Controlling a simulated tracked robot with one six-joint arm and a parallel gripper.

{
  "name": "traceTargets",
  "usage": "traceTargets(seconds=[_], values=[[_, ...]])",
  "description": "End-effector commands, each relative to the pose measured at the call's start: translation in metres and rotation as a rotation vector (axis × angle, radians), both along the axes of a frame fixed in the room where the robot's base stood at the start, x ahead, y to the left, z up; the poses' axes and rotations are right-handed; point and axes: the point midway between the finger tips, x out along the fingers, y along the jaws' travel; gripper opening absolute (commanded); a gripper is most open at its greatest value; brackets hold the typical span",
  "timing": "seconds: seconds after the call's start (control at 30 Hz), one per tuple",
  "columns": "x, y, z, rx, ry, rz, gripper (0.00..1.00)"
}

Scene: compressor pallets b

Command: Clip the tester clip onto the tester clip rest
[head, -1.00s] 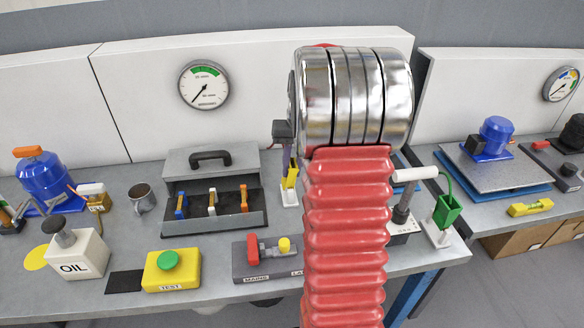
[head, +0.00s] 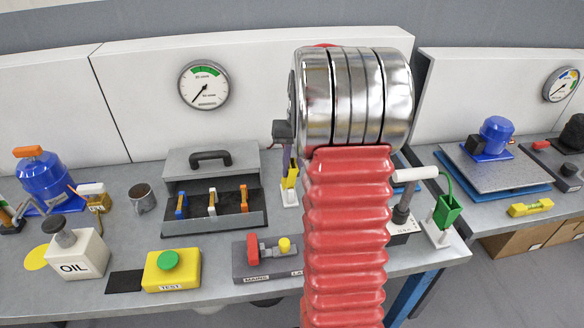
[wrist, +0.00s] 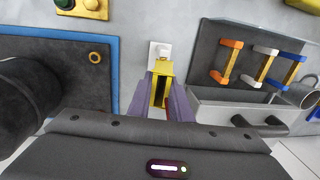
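The yellow tester clip (wrist: 161,85) sits between the purple fingers of my gripper (wrist: 161,93) in the wrist view. The fingers touch it on both sides, so the gripper looks shut on it. The white tester clip rest (wrist: 159,50) is right at the clip's far end. In the head view the yellow clip (head: 292,177) is upright just above the rest's white base (head: 289,197), under my gripper (head: 287,160). Whether the jaws grip the rest's post cannot be told, as the clip hides that part.
A grey toolbox (head: 212,217) with coloured-handled tools stands just left of the clip. My red arm hides the bench to its right. A mains switch box (head: 268,265) and yellow test button box (head: 172,272) are in front. A green clip (head: 447,211) stands further right.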

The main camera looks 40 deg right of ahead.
Motion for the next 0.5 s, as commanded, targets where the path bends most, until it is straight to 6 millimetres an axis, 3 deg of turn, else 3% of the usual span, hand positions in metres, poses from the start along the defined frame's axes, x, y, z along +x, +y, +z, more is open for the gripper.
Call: traceTargets(seconds=[0.33,0.5], values=[[0.0000,0.0000,0.0001,0.000,0.000,0.000,0.40],[0.0000,0.0000,0.0001,0.000,0.000,0.000,0.40]])
